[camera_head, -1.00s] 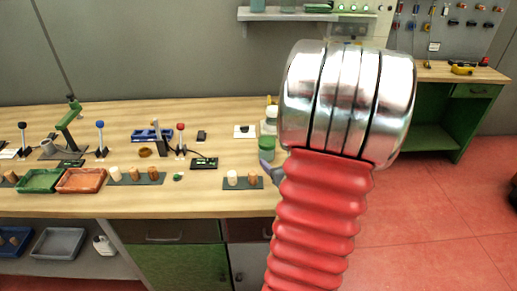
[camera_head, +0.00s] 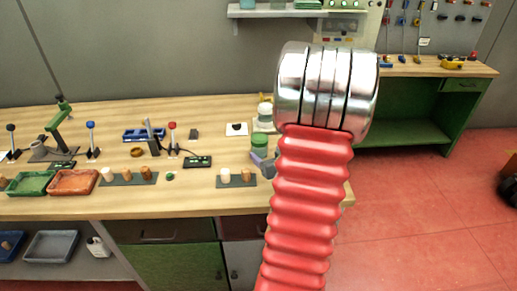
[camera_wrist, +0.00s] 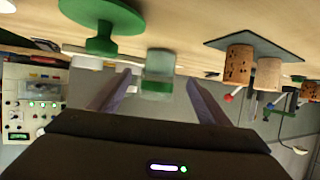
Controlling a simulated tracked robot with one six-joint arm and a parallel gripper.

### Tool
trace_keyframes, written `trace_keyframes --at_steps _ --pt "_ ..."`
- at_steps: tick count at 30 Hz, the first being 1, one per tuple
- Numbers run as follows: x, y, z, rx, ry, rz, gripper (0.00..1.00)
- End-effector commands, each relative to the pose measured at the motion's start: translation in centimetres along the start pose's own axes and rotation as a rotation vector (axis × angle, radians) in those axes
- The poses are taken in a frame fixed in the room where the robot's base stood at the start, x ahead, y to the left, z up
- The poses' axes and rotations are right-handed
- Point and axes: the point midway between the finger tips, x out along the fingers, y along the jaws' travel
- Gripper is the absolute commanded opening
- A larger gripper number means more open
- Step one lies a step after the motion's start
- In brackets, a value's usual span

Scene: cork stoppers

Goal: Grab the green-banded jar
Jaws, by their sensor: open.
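The green-banded jar (camera_head: 260,140) stands on the wooden bench, just left of my arm's shiny collar. In the wrist view the picture is upside down, and the jar (camera_wrist: 158,66) is pale and translucent with a green band. It appears between the two grey-purple fingers of my gripper (camera_wrist: 160,82), near the fingertips in the picture. The fingers are apart; I cannot tell whether the jar is inside their reach. In the head view only part of my gripper (camera_head: 264,163) shows, in front of the jar and partly hidden by my red arm.
A dark mat with cork stoppers (camera_head: 237,180) lies left of the gripper. A green disc-shaped thing (camera_wrist: 104,20) is close to the jar in the wrist view. A pale container (camera_head: 265,111) stands behind the jar. Green (camera_head: 31,183) and orange (camera_head: 73,182) trays sit farther left.

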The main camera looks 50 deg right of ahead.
Motion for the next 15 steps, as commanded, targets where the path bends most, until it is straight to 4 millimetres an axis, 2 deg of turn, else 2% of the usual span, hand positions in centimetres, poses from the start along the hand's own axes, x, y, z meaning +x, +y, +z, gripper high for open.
trace_keyframes --at_steps 6,15 --pt "2.7 -0.1 0.0 0.0 0.0 -0.002 0.71" --pt "3.3 -0.1 0.0 0.0 0.0 -0.001 0.71"
